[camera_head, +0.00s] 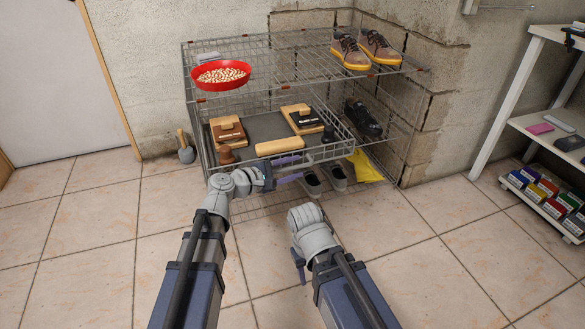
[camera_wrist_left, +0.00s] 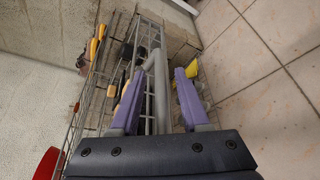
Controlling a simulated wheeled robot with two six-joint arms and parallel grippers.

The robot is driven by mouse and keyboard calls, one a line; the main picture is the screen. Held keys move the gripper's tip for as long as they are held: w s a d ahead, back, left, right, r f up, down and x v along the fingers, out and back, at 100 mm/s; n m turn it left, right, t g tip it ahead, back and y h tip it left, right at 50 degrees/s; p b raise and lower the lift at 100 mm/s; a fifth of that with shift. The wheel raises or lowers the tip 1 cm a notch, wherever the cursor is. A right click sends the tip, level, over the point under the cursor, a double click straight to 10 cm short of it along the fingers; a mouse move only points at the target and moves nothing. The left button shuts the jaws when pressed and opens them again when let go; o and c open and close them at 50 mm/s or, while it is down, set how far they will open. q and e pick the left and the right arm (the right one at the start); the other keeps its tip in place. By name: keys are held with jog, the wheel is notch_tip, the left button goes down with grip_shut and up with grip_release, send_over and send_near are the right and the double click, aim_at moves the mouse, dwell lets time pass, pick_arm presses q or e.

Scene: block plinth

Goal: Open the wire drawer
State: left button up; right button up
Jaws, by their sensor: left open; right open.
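The wire drawer (camera_head: 345,151) sits at the middle level of a wire rack, holding boxes, a wooden brush and a dark mat. Its grey handle bar (camera_wrist_left: 159,90) shows in the left wrist view, between the two purple fingers of my left gripper (camera_wrist_left: 160,100). In the head view my left gripper (camera_head: 283,174) is at the drawer's front, partly hidden by its own wrist. It is open, with the fingers on either side of the bar; I cannot tell whether they touch it. My right gripper (camera_head: 299,263) is low in front of the rack, open, mostly hidden by its arm.
A red bowl (camera_head: 221,75) of pale pieces and brown shoes (camera_head: 350,50) stand on the rack's top. Grey shoes (camera_head: 312,182) and a yellow item (camera_head: 365,166) are underneath. A white shelf (camera_head: 550,125) stands at right. The tiled floor in front is clear.

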pick_arm(q)
jog(key=shift+p+v, duration=0.85)
jog(key=shift+v, duration=3.1)
jog(key=shift+f, duration=0.15)
jog(key=s+d+f+m+g+y+p, duration=0.4)
jog(key=s+d+f+m+g, duration=0.25)
jog(key=s+m, duration=0.25)
jog(key=s+a+f+m+g+y+p, duration=0.3)
jog(key=s+a+m+y+p, duration=0.1)
jog(key=s+a+m+y, duration=0.4)
notch_tip(320, 180, up, 38)
jog(key=s+y+p, duration=0.1)
jog(key=p, duration=3.6)
jog(key=shift+m+p, duration=0.35)
jog(key=shift+m, duration=0.05)
jog(key=shift+s, duration=0.15)
